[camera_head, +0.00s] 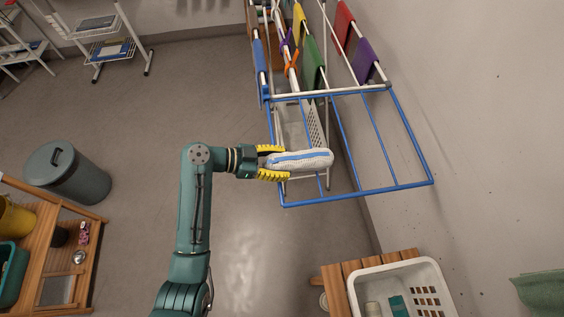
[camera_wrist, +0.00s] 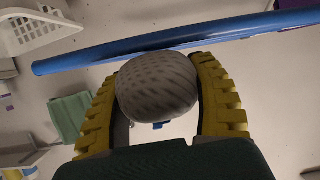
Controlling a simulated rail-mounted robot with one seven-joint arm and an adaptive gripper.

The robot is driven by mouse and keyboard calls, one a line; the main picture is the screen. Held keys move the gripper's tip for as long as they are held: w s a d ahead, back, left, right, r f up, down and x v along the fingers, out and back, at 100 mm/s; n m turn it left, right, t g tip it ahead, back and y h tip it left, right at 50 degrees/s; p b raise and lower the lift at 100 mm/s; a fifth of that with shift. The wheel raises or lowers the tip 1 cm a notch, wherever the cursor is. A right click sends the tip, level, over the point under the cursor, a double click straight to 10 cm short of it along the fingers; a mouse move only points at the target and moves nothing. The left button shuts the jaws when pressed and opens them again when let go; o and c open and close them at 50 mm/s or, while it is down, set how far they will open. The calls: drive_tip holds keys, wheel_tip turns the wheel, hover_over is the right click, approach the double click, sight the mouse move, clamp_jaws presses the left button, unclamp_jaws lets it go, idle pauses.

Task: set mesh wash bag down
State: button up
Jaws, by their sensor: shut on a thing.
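The mesh wash bag (camera_head: 302,160) is a white, rounded, elongated bundle with a blue stripe along it. My gripper (camera_head: 270,163) has its yellow fingers shut on the bag's left end, and the rest of the bag extends to the right. In the head view the bag overlaps the blue frame of the drying rack (camera_head: 359,197); I cannot tell whether it touches it. In the wrist view the bag (camera_wrist: 157,86) sits between both yellow fingers (camera_wrist: 160,95), showing a grey dotted end. A blue rail (camera_wrist: 160,42) passes just beyond it.
Colored cloths (camera_head: 313,62) hang on the rack's far part. A white perforated basket (camera_head: 400,290) stands on a wooden slatted stand at the lower right. A grey lidded bin (camera_head: 68,172) and a wooden shelf unit (camera_head: 50,240) are at the left. The middle floor is clear.

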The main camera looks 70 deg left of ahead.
drive_tip(key=o, duration=1.2)
drive_tip(key=shift+f, duration=0.1)
drive_tip(key=shift+s+r, duration=0.25)
drive_tip(key=shift+s, duration=0.05)
drive_tip(key=v, duration=1.1)
drive_tip(key=shift+s, duration=0.2)
